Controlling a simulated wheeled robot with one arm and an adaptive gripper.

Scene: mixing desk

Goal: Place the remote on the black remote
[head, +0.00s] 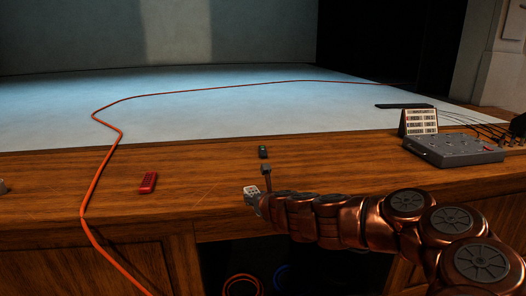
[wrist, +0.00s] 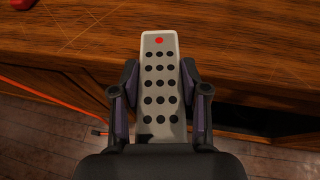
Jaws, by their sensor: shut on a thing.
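A pale grey remote (wrist: 160,85) with a red button and several dark buttons stands between the fingers of my gripper (wrist: 160,100) in the wrist view. The gripper is shut on its sides. In the head view the grey remote (head: 251,190) shows at the end of my arm, at the desk's front edge. The black remote (head: 263,152), with a small green mark, lies on the wooden desk beyond my gripper, apart from the held remote. The black remote is not visible in the wrist view.
A red remote (head: 148,182) lies on the desk to the left. An orange cable (head: 104,155) runs over the desk and its front edge. A grey mixer (head: 452,150) and a label stand (head: 418,121) are at right. The wood around the black remote is mostly clear.

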